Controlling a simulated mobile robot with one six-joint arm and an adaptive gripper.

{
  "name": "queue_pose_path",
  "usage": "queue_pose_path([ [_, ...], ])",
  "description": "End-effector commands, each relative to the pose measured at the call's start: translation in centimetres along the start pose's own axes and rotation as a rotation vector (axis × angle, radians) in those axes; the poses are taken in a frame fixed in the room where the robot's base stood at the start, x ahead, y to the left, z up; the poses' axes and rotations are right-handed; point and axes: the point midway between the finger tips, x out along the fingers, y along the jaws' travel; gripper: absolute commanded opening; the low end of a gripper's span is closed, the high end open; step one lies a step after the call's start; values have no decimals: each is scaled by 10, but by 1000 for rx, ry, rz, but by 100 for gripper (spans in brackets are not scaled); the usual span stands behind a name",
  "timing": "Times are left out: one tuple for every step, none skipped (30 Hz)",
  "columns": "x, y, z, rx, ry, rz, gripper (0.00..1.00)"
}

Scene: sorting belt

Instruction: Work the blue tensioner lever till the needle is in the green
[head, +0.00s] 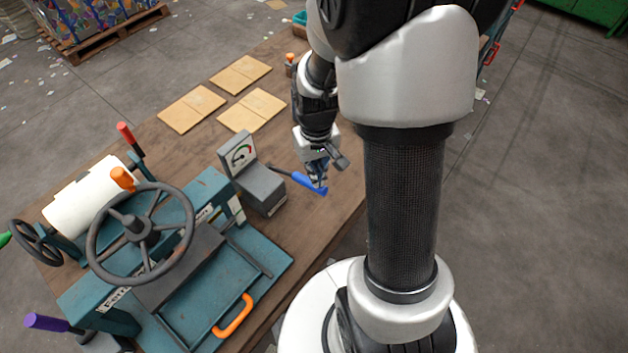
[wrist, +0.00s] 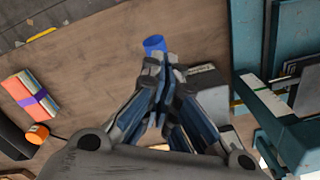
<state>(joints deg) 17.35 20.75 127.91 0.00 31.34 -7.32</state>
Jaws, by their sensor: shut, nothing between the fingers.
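The tensioner is a grey box (head: 262,187) with an upright dial gauge (head: 240,154) on the wooden table. A coloured arc with green shows on the dial; the needle is too small to read surely. The blue tensioner lever (head: 306,182) sticks out from the right side of the box on a dark rod. My gripper (head: 319,184) is at the blue grip, pointing down, with its fingers closed together. In the wrist view the blue lever end (wrist: 154,45) shows just beyond my fingertips (wrist: 160,62); I cannot tell whether they touch.
A teal press with a large dark handwheel (head: 140,228) and an orange handle (head: 233,316) stands left of the tensioner. Flat tan cardboard sheets (head: 191,108) lie farther back on the table. The table's right edge runs close beside the lever.

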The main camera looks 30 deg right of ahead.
Motion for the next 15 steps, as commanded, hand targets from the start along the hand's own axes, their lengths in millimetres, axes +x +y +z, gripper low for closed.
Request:
queue_pose_path([
  [1, 0, 0, 0, 0, 0, 0],
  [1, 0, 0, 0, 0, 0, 0],
  [2, 0, 0, 0, 0, 0, 0],
  [3, 0, 0, 0, 0, 0, 0],
  [3, 0, 0, 0, 0, 0, 0],
  [4, 0, 0, 0, 0, 0, 0],
  [5, 0, 0, 0, 0, 0, 0],
  [6, 0, 0, 0, 0, 0, 0],
  [7, 0, 0, 0, 0, 0, 0],
  [8, 0, 0, 0, 0, 0, 0],
  [9, 0, 0, 0, 0, 0, 0],
  [10, 0, 0, 0, 0, 0, 0],
  [10, 0, 0, 0, 0, 0, 0],
  [11, 0, 0, 0, 0, 0, 0],
  [12, 0, 0, 0, 0, 0, 0],
])
